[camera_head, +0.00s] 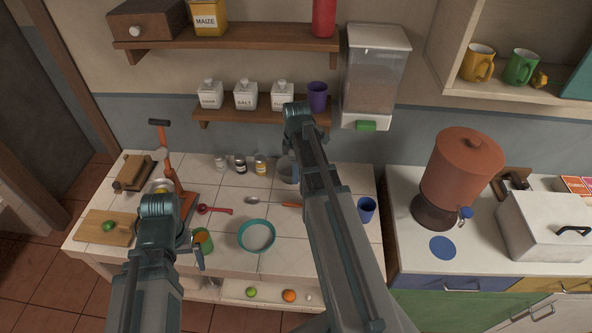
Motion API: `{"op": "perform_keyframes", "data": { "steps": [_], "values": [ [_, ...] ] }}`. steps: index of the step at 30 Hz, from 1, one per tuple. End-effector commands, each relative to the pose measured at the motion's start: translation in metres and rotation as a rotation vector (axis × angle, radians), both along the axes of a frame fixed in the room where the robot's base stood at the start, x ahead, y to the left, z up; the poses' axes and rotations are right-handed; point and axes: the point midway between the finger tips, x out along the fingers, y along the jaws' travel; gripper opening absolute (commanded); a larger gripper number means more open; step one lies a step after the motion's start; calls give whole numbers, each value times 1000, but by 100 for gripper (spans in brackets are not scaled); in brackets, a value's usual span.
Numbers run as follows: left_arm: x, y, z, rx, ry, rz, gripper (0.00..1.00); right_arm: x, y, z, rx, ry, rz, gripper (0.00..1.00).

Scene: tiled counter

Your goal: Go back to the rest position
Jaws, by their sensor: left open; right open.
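My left arm (146,275) rises from the bottom left over the near edge of the tiled counter (225,180). A small part of what looks like my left gripper (198,257) shows to its right, beside a green can; the rest is hidden behind the arm. It is open, and I see nothing held in it. My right arm (340,225) reaches up across the middle of the view, its bent joint in front of the lower shelf. My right gripper is hidden behind this arm.
A teal bowl (257,236), a red spoon (215,210), a green can (204,238) and a cutting board (104,228) lie near the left arm. A blue cup (366,208) stands right of the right arm. A dispenser (372,75) and lower shelf (230,113) are close behind it.

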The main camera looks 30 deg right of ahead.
Motion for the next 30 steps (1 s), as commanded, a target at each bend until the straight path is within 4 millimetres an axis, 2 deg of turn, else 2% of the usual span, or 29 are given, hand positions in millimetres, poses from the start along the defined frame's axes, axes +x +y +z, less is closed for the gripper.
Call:
{"op": "perform_keyframes", "data": {
  "steps": [7, 10, 11, 14, 18, 21, 25, 30],
  "values": [
    [0, 0, 0, 0, 0, 0, 100, 0, 1, 0, 0, 0, -1, 54],
    [0, 0, -5, 0, 0, 0, 100, -3, 16, -5, -3, 3, -18, 54],
    [0, 0, -7, 0, 0, 0, 100, -5, 26, -7, -4, 5, -31, 54],
    [0, 0, -19, 0, 0, -1, 100, -17, 73, -19, -15, 14, -105, 54],
    [0, 0, -37, 1, 0, -2, 100, -47, 152, -37, -44, 21, -255, 54],
    [0, 0, -48, 1, 0, -3, 100, -73, 199, -48, -65, 20, -366, 54],
    [0, 0, -59, 1, 0, -4, 100, -105, 243, -59, -89, 10, -490, 54],
    [0, 0, -67, 1, 0, -5, 100, -132, 273, -66, -108, -5, -599, 54]
  ]
}}
